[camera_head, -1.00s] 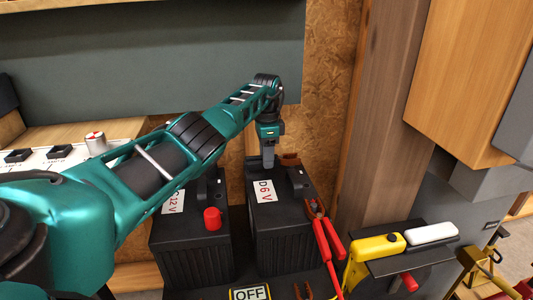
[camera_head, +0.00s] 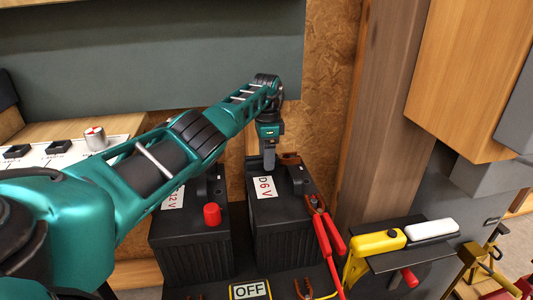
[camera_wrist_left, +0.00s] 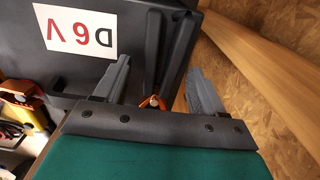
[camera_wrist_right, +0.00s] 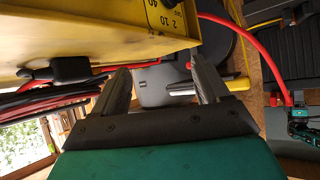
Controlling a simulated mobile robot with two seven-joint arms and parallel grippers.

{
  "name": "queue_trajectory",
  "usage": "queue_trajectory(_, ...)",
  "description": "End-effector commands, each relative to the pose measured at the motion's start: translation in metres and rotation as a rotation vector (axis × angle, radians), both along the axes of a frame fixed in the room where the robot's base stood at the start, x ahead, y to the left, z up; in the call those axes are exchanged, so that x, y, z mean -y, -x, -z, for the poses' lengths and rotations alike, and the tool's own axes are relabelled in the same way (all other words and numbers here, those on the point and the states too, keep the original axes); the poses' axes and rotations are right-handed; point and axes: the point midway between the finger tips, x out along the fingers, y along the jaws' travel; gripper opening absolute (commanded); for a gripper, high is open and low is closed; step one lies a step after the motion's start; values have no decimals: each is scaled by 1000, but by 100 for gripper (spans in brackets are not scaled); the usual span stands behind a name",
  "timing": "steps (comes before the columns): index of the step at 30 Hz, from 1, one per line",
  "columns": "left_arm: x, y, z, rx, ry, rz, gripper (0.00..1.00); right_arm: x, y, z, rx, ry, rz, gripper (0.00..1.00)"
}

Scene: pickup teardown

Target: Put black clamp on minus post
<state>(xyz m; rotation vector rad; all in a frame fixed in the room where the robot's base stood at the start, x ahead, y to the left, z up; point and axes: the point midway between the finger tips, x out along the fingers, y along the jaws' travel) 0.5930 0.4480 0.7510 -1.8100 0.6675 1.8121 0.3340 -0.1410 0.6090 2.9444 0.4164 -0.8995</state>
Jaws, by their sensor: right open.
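The 6 V battery (camera_head: 285,238) is black, with a white label (camera_head: 265,187). My left gripper (camera_head: 269,158) is over its far edge, pointing down. In the left wrist view its fingers (camera_wrist_left: 158,88) are wide apart. A copper-coloured clamp (camera_head: 289,158) is at the battery's far edge, just right of that gripper. A copper piece (camera_wrist_left: 152,102) shows between the fingers in the left wrist view.
A red clamp (camera_head: 329,240) is at the 6 V battery's right side. The 12 V battery (camera_head: 190,252) with a red cap stands to its left. A wooden post (camera_head: 380,150) stands close at the right. The yellow box (camera_wrist_right: 100,35) is close to my right gripper.

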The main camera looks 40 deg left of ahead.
Motion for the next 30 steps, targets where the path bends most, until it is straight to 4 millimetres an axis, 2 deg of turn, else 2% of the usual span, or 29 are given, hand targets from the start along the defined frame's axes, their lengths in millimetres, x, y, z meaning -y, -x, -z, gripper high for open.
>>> queue_trajectory(9,0,0,0,0,0,0,75,0,0,0,0,0,0,75)
queue_trajectory(11,0,0,-5,1,0,0,75,0,0,-2,1,0,1,75)
queue_trajectory(14,0,0,-20,2,-1,0,75,1,0,-7,4,1,3,75)
queue_trajectory(19,-1,-1,-58,4,-2,0,75,3,0,-17,11,4,8,75)
queue_trajectory(24,0,0,-94,3,0,-1,75,7,3,-15,2,16,9,75)
queue_trajectory(30,0,0,-122,1,-1,-1,75,9,5,-20,-2,22,5,75)
